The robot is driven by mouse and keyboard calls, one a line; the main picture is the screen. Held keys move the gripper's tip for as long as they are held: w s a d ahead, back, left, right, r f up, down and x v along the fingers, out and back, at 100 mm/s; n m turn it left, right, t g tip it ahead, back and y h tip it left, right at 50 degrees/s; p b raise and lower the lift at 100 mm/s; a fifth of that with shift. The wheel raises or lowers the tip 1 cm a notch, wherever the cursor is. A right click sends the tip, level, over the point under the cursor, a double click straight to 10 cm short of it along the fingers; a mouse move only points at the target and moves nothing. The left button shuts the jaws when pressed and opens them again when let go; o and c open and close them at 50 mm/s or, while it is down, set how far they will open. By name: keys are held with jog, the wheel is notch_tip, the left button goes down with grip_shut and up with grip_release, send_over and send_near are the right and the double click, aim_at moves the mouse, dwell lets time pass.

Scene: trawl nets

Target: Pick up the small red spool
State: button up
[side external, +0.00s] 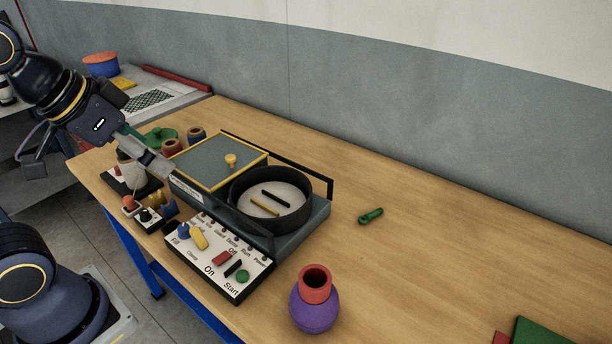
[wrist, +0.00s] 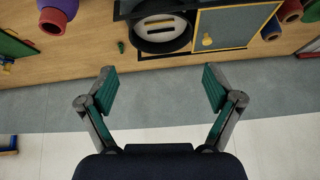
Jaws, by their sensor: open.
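A small red spool (side external: 172,147) with a dark opening stands behind the left end of the grey machine, beside a dark blue one (side external: 196,135). A red rounded piece (wrist: 290,11) shows at the top right of the wrist view; I cannot tell surely if it is the same spool. My gripper (side external: 98,170) is at the left, above the table's left end, with one finger crossing in front of the machine's corner. In the wrist view my gripper (wrist: 160,88) is open and empty, its fingers wide apart, with the wall behind them.
The machine has a lidded box (side external: 218,160) with a yellow knob, a round black pan (side external: 290,222) and a button panel (side external: 215,262). A purple vase-shaped piece with a red neck (side external: 315,302) stands in front. A small green part (side external: 371,216) lies right, where the table is mostly clear.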

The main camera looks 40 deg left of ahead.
jog(key=w+a+r+m, duration=0.1)
jog(key=w+a+r, duration=0.1)
jog(key=w, duration=0.3)
jog(key=w+a+r, duration=0.2)
jog(key=w+r, duration=0.1)
jog(key=w, duration=0.2)
jog(key=n+g+y, duration=0.2)
jog(key=n, duration=0.4)
send_over(166, 146)
jog(key=s+d, duration=0.2)
jog(key=s, duration=0.2)
notch_tip(166, 146, down, 17)
jog(key=x, duration=1)
jog(key=shift+w+a+f, duration=0.15)
jog(key=shift+a+f, duration=0.05)
jog(key=x, duration=0.5)
jog(key=shift+f, duration=0.4)
